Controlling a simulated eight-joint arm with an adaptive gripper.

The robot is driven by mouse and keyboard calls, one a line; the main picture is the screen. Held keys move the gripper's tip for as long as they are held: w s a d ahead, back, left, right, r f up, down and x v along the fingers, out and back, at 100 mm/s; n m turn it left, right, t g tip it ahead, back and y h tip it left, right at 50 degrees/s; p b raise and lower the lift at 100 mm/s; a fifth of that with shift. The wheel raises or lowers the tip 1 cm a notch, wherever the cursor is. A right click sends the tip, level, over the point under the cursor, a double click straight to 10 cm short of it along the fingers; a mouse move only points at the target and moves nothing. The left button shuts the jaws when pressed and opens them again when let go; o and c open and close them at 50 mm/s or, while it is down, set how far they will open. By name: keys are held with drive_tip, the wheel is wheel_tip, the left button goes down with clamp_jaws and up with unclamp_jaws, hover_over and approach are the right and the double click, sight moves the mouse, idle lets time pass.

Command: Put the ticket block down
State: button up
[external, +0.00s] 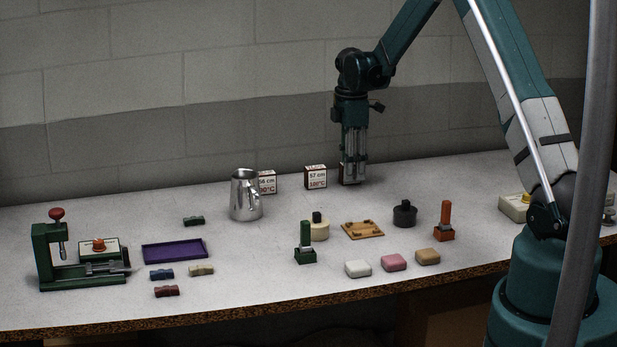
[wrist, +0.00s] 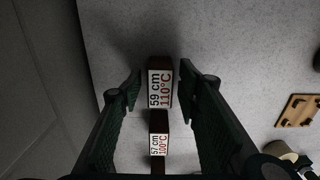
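The ticket block marked "59 cm 110°C" (wrist: 160,88) is dark red with a white face. It lies between the fingertips of my gripper (wrist: 160,82) in the wrist view, with a narrow gap showing on each side. In the external view my gripper (external: 353,180) points straight down at the back of the table, and its fingers hide most of that block; it seems to stand on the table. The block marked "57 cm 100°C" (external: 315,177) stands to its left and also shows in the wrist view (wrist: 159,145). A third block (external: 267,182) is partly hidden.
A metal jug (external: 245,196) stands left of the blocks. Stamps, a wooden board (external: 362,230), a black round piece (external: 404,214) and soap-like blocks lie in front. A purple tray (external: 174,251) and green press (external: 50,255) are at left. The wall is close behind.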

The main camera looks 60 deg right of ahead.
wheel_tip(320, 180, up, 12)
idle(0.6)
idle(0.5)
drive_tip(key=s+a+r+m+t, duration=0.1)
drive_tip(key=s+a+r, duration=0.1)
drive_tip(key=a+r, duration=0.75)
drive_tip(key=s+a+r+m+t+h, duration=0.15)
drive_tip(key=a+r, duration=0.25)
drive_tip(key=a, duration=1)
drive_tip(key=s+a+r+m+t, duration=0.1)
drive_tip(key=s+a+r+m, duration=0.15)
drive_tip(key=a+r, duration=0.65)
drive_tip(key=s+a+f+m+t, duration=0.2)
drive_tip(key=s+a, duration=0.9)
drive_tip(key=a, duration=0.2)
drive_tip(key=s+a+f+m+t+y, duration=0.1)
drive_tip(key=s+a+f+m, duration=0.1)
drive_tip(key=s+a, duration=0.9)
drive_tip(key=shift+s+a+t, duration=0.15)
drive_tip(key=shift+a+t, duration=0.2)
drive_tip(key=shift+a, duration=0.75)
